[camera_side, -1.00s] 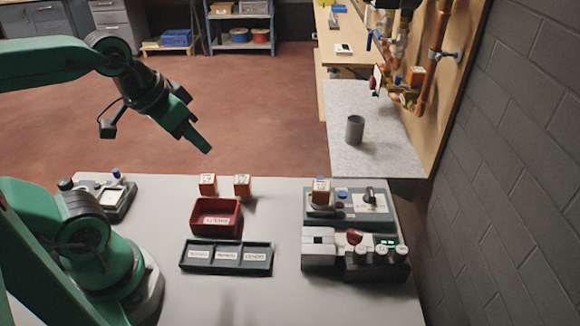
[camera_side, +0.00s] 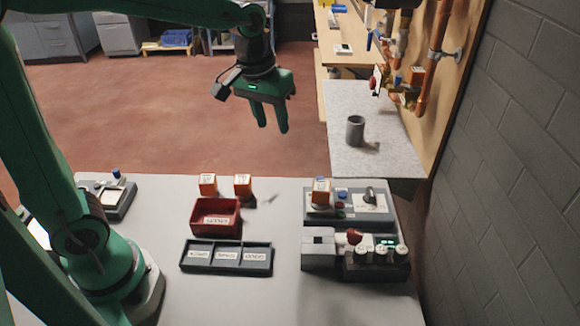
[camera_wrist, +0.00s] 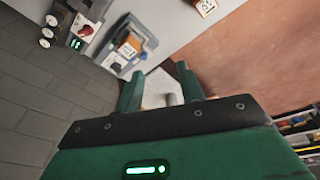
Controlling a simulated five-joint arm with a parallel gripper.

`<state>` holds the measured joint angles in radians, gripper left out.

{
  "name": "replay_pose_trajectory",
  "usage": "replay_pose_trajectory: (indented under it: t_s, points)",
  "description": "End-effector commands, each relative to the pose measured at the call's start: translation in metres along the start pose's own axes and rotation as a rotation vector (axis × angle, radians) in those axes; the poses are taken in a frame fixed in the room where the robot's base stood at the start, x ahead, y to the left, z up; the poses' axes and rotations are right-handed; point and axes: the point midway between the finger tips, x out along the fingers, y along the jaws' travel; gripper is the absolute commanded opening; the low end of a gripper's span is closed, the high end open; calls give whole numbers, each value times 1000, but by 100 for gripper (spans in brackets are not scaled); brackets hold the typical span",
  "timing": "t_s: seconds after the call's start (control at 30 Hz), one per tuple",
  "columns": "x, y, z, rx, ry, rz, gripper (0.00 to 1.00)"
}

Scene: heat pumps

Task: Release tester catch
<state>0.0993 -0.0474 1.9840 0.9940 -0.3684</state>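The tester (camera_side: 345,207) is a grey box at the right rear of the table. An orange block with a white label (camera_side: 320,190) sits at its left end. My gripper (camera_side: 271,124) hangs in the air behind and left of the tester, touching nothing. Its fingers are apart and empty.
A second unit with a red knob (camera_side: 355,236) and dials stands in front of the tester. Two more orange blocks (camera_side: 208,184) (camera_side: 243,185), a red bin (camera_side: 216,229) and a divided tray (camera_side: 226,270) are left of it. A grey cup (camera_side: 355,130) stands on the rear bench.

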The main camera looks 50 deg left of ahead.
Motion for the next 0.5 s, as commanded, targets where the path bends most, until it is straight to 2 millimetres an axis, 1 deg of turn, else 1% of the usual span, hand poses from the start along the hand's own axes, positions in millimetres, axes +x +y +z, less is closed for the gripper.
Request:
replay_pose_trajectory:
  t_s: [0.03, 0.2, 0.5]
  points:
    - [8, 5, -7, -12, -18, -6, 38]
    - [33, 22, -27, -62, -67, -24, 38]
    - [86, 49, -55, -147, -145, -66, 38]
